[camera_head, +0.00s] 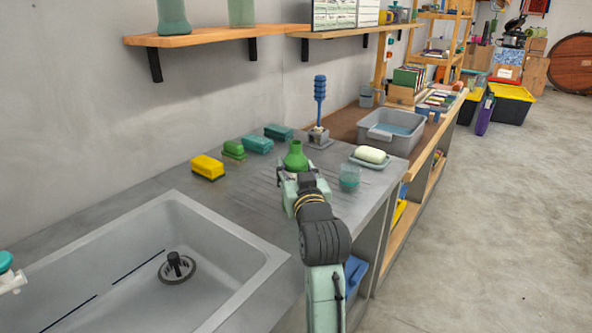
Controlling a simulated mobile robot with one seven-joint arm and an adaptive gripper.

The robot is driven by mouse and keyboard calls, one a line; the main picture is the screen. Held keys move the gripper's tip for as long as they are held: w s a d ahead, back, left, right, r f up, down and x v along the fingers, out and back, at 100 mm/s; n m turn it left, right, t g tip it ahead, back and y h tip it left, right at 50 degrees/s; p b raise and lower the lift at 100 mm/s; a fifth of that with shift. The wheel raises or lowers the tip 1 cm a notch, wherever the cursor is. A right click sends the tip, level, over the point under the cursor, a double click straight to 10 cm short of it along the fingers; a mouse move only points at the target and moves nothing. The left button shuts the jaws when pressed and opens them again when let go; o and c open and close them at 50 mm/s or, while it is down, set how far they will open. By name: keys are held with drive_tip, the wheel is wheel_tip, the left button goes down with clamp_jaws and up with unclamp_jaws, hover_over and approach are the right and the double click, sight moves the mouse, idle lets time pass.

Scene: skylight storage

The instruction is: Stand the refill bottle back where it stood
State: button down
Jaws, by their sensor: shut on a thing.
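The refill bottle appears to be the green bottle (295,155) with a narrow neck, on the ribbed drainboard side of the grey counter (255,199). My gripper (297,180) is shut on it, and my arm reaches in from the front. The bottle looks upright. Its lower part is hidden behind my gripper, so I cannot tell whether its base touches the counter.
A cup of teal liquid (350,178) and a soap dish (370,162) stand close on the right. A blue-handled brush (320,88) stands behind. Yellow (207,168), green and teal sponges lie left. The sink (120,270) is front left; a grey tub (390,132) is beyond.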

drive_tip(key=shift+f+b, duration=0.45)
drive_tip(key=shift+f, duration=0.15)
idle(0.4)
drive_tip(key=c, duration=0.8)
unclamp_jaws()
drive_tip(key=shift+c, duration=0.3)
drive_tip(key=c, duration=0.3)
drive_tip(key=s+d, duration=0.1)
drive_tip(key=s, duration=0.7)
drive_tip(key=shift+s+d, duration=0.2)
drive_tip(key=shift+d, duration=0.1)
idle(1.5)
